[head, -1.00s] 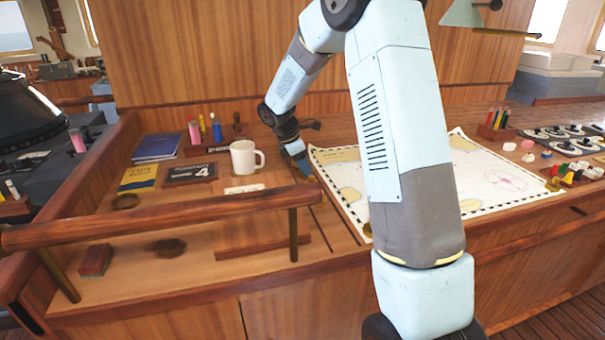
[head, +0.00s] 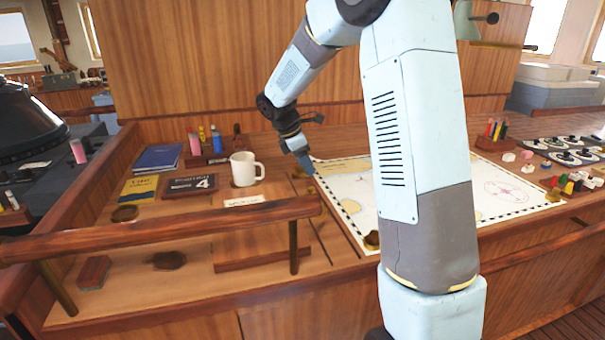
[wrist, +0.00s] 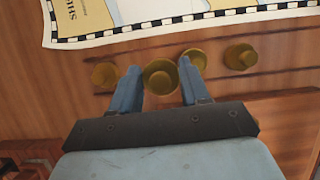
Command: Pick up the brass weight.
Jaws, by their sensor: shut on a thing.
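In the wrist view my gripper (wrist: 160,84) has its two blue fingers on either side of a round brass weight (wrist: 160,78), which is shut between them. This weight looks larger than the others, so it seems nearer the camera. One brass weight (wrist: 104,75) is just left of the left finger. Another (wrist: 196,58) is just beyond the right finger, and one more (wrist: 239,57) lies farther right. In the head view my gripper (head: 306,164) is small, at the left edge of the chart, and the held weight cannot be made out there.
A chart (head: 345,180) lies on the wooden desk, with a brass piece (head: 372,240) at its near edge. A white mug (head: 243,168) stands left of my gripper. A wooden rail (head: 160,230) crosses in front. Coloured pieces (head: 570,183) are at the right.

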